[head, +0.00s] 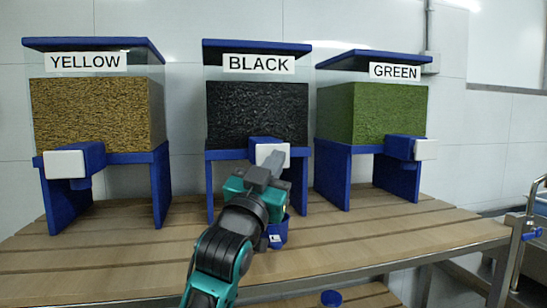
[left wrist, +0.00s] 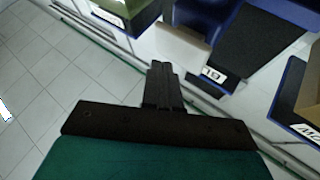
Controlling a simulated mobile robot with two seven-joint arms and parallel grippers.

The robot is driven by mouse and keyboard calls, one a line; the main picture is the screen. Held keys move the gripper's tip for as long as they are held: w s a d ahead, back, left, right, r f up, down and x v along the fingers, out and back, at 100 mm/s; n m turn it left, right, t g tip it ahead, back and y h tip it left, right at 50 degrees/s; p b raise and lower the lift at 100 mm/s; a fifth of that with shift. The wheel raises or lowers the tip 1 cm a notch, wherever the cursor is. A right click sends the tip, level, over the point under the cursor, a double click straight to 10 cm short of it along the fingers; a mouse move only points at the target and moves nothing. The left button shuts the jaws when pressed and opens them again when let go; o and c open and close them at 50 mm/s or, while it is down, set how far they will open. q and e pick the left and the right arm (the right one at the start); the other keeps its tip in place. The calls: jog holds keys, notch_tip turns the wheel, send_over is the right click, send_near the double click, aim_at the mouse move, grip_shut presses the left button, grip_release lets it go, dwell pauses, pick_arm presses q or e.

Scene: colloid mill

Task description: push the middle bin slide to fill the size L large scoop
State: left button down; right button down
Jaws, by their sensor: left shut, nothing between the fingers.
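The middle bin (head: 257,115) is labelled BLACK and holds black granules. Its slide is a blue block with a white front face (head: 264,150), sticking out below the granules. My left gripper (head: 277,157) is shut and empty, its fingertips at the white face; I cannot tell whether they touch. It also shows shut in the left wrist view (left wrist: 162,72), beside a pale block. A blue scoop (head: 278,234) with a white label stands on the table under the slide, partly hidden by my left arm; its size mark is unreadable here. My right gripper is out of view.
The YELLOW bin (head: 95,112) stands to the left and the GREEN bin (head: 375,112) to the right, each on blue legs with a similar slide. The slatted wooden table (head: 120,262) is largely clear in front. A small blue round object (head: 331,298) lies near the bottom edge.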

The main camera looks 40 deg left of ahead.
pick_arm(q)
jog(key=shift+w+a, duration=0.1)
dwell(0.5)
jog(key=shift+w+a, duration=0.2)
jog(key=shift+w+a+p, duration=0.35)
jog(key=shift+w+a, duration=0.3)
jog(key=shift+a, duration=0.15)
dwell(1.2)
jog(key=shift+d, duration=0.1)
jog(key=shift+s+d, duration=0.9)
jog(key=shift+d, duration=0.1)
jog(key=shift+s+d+p, duration=0.5)
jog(key=shift+s+d, duration=1.15)
jog(key=shift+d, duration=0.25)
